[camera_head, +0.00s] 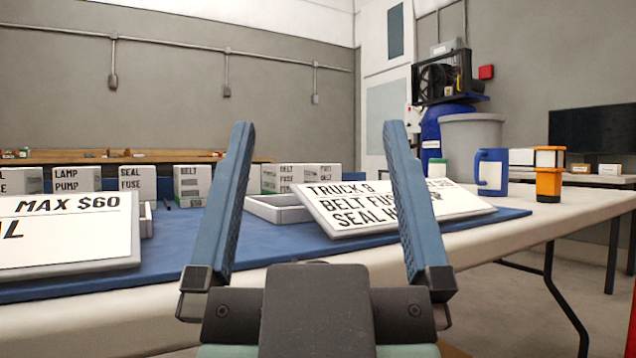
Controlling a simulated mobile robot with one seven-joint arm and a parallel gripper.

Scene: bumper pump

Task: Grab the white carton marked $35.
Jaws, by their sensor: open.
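My gripper (319,128) is open and empty, its two blue fingers pointing up and forward over the near edge of the table. Several white cartons stand in a row beyond it at the back of the blue mat. One reads LAMP PUMP (76,180), one SEAL FUSE (137,183), one BELT (193,184). More cartons with BELT labels (292,176) stand between my fingers in the picture, farther away than the fingertips. Another carton (20,181) is partly cut off at the left edge. I cannot read a $35 mark on any carton.
A tilted sign reading MAX $60 (60,250) is at left; another reading TRUCK 8 (350,222) leans by a grey tray (272,208). The blue mat (180,240) is clear between the signs.

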